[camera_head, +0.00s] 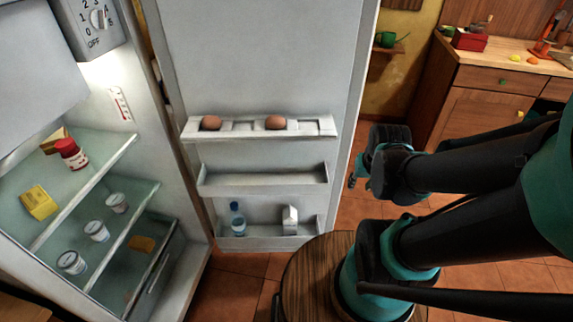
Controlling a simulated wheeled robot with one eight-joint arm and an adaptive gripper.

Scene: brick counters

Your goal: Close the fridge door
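The fridge door (265,90) stands wide open in the middle of the view. Its inner side faces me, with shelves holding two eggs, a blue bottle and a small white carton. The fridge body (180,283) is at the left, with its lit interior open to view. My arm comes in from the right, and its end, my gripper (356,177), is just right of the door's free edge. I cannot tell whether it touches the door. The gripper is small and mostly hidden by the wrist, so its fingers cannot be made out.
Glass shelves (95,190) in the fridge hold a red-lidded jar, a yellow pack and several white cups. A round wooden top (300,280) lies under my arm in front of the door. A wooden counter (485,105) stands at the back right. Tiled floor (240,268) shows below the door.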

